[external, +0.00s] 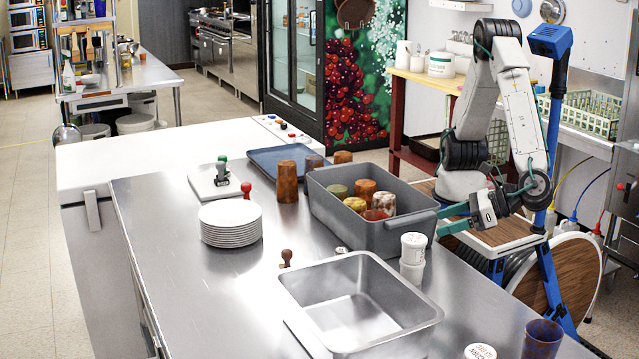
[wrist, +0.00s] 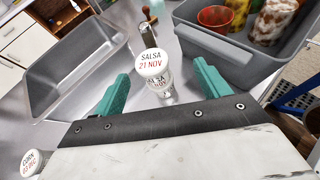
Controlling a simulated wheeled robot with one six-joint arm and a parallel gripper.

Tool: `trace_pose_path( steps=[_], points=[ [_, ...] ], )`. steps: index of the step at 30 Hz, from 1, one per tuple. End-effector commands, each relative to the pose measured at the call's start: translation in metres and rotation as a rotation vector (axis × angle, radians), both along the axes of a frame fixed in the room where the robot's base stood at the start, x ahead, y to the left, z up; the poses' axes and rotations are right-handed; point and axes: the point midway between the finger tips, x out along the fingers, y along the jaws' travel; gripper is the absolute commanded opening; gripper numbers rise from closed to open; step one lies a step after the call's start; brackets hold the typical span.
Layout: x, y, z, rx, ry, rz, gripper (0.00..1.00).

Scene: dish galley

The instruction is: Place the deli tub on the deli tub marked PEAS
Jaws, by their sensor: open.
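A white deli tub (external: 413,249) stands on the steel counter between the grey bin and the steel pan. It looks like a stack of two, but I cannot be sure. In the wrist view the lid of the deli tub (wrist: 158,58) reads SALSA 21 NOV, and its side label also reads SALSA. Another tub (external: 480,351) at the counter's front edge shows in the wrist view as a white lid (wrist: 32,162) reading CORN 03 DEC. No PEAS label is readable. My gripper (external: 441,220) is open and empty, right of the SALSA tub; in the wrist view its teal fingers (wrist: 160,76) flank it.
The empty steel pan (external: 290,283) is left of the tub. The grey bin (external: 335,219) holding several cups stands behind it. A plate stack (external: 231,222), a wooden-handled stamp (external: 286,258) and a dark cup (external: 541,339) are on the counter. The counter's left front is bare.

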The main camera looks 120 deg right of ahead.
Motion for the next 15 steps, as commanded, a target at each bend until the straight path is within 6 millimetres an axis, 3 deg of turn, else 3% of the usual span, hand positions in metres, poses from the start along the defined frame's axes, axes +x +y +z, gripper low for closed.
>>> trace_pose_path(
  steps=[3,7,12,15],
  points=[
    [0.017,-0.067,0.026,0.136,0.005,-0.197,0.75],
    [0.018,-0.161,0.053,0.344,-0.008,-0.498,0.75],
    [-0.014,-0.266,0.074,0.622,-0.063,-0.9,0.75],
    [-0.043,-0.314,0.081,0.784,-0.117,-1.131,0.75]
  ],
)
